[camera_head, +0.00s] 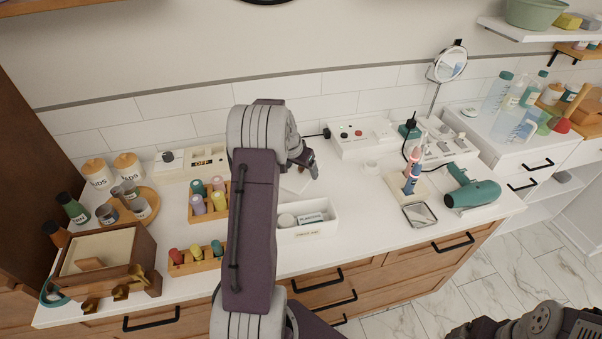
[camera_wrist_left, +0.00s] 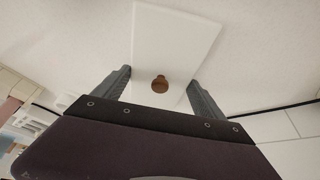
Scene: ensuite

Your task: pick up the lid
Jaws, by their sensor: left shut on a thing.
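The lid (camera_wrist_left: 176,40) is a flat white panel with a round brown knob (camera_wrist_left: 160,84). In the left wrist view it lies between the two fingers of my left gripper (camera_wrist_left: 160,92), which is shut on it. In the head view my left gripper (camera_head: 306,168) is over the counter near the back, and a pale part of the lid (camera_head: 296,183) shows under it. My own forearm hides much of that area. An open white box (camera_head: 308,232) with a label and small items inside stands in front of the lid. Only part of my right arm shows, at the bottom right.
Wooden trays of small bottles (camera_head: 196,264) stand left of my arm, with a wooden drawer box (camera_head: 105,262) farther left. Right of the white box are a square dish (camera_head: 420,215), toothbrushes (camera_head: 413,168) and a green hair dryer (camera_head: 472,190). The counter (camera_head: 365,222) is clear just right of the box.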

